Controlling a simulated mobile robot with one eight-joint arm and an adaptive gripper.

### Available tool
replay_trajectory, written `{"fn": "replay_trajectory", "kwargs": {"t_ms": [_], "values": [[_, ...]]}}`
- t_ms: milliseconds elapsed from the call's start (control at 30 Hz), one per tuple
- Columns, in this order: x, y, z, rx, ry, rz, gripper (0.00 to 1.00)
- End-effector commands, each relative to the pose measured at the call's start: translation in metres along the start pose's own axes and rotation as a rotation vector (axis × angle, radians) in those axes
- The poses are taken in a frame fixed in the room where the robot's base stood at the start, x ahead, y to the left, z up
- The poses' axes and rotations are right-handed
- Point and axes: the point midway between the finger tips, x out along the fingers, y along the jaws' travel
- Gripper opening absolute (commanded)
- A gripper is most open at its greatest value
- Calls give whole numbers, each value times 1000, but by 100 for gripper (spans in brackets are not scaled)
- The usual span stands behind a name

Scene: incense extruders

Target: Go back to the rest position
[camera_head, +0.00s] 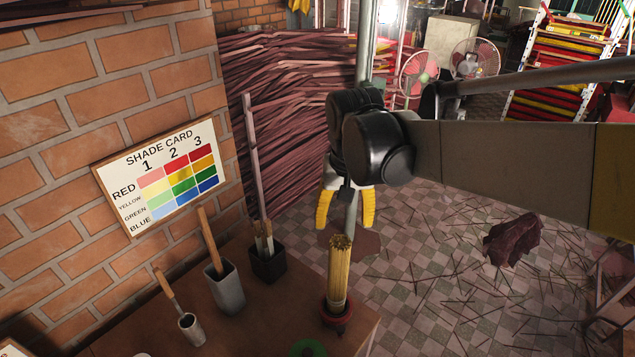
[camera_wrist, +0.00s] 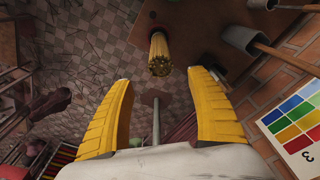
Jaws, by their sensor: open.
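My gripper (camera_head: 346,208) has two yellow fingers, spread apart with nothing between them. In the head view it hangs above and behind a bundle of yellow sticks (camera_head: 339,275), apart from it. The bundle stands upright in a small dark red holder (camera_head: 337,308) near the table's right edge. In the wrist view my open gripper (camera_wrist: 160,90) shows below the bundle (camera_wrist: 159,52), which lies beyond the fingertips. My arm reaches in from the right in the head view.
The brown table (camera_head: 270,315) also holds a grey pot (camera_head: 224,289), a black box of brushes (camera_head: 268,264) and a metal cup (camera_head: 191,329). A shade card (camera_head: 166,176) hangs on the brick wall. Two fans (camera_head: 418,75) stand behind. A dark red lump (camera_head: 512,239) lies on the tiled floor among scattered sticks.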

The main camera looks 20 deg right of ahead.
Motion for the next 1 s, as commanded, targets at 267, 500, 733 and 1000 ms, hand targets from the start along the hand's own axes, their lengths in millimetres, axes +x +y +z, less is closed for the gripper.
{"fn": "replay_trajectory", "kwargs": {"t_ms": [267, 500, 733, 1000], "values": [[-1, 0, 0, 0, 0, 0, 67], [8, 5, 22, -31, 71, -20, 67], [39, 18, 78, -121, 286, -63, 67], [72, 27, 116, -193, 471, -79, 67]]}}
